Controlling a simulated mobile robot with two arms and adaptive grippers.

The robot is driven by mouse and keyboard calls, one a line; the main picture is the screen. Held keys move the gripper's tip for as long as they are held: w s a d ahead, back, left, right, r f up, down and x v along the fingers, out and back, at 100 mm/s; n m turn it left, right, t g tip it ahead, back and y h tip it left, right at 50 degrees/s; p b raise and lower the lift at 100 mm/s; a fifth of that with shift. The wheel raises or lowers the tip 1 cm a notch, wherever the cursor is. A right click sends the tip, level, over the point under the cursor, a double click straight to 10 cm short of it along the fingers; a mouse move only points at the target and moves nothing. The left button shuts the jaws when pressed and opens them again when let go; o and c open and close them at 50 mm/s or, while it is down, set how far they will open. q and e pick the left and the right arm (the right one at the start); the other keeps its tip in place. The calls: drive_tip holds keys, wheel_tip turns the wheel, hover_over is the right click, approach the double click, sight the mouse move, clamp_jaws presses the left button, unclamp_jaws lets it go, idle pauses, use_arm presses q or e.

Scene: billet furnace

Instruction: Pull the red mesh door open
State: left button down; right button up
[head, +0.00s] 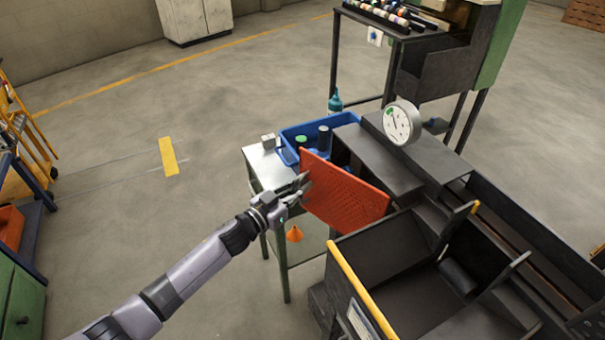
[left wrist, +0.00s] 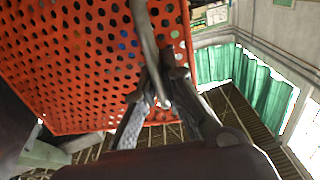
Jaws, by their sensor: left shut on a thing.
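The red mesh door (head: 343,194) is a flat perforated panel on the dark machine, standing out at an angle from it in the head view. In the left wrist view the door (left wrist: 75,60) fills the upper left, with its holes clear. My left gripper (head: 303,186) is at the door's left edge, shut on it. In the left wrist view the fingers (left wrist: 160,95) close around a grey bar-like handle at the door's edge. The right gripper is not in either view.
A small metal table (head: 262,170) with a blue bin (head: 318,127) of bottles stands just behind the door. The dark machine with a round gauge (head: 402,123) and yellow-edged trough (head: 352,275) is to the right. Open floor lies left.

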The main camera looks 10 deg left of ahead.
use_arm(q)
drive_tip(key=s+d+n+t+y+p, duration=0.2)
drive_tip(key=s+n+y+p, duration=0.2)
drive_tip(key=s, duration=1.6)
drive_tip(key=shift+t+y+p, duration=0.4)
drive_tip(key=shift+y+p, duration=0.15)
drive_tip(key=shift+y, duration=0.75)
drive_tip(key=shift+s, duration=0.1)
drive_tip(key=c, duration=2)
unclamp_jaws()
drive_tip(key=shift+r, duration=0.1)
drive_tip(key=shift+o, duration=0.2)
drive_tip(key=shift+s, duration=0.15)
drive_tip(key=s+a, duration=0.2)
drive_tip(key=s, duration=0.9)
drive_tip(key=shift+s, duration=0.35)
drive_tip(key=shift+a, duration=0.1)
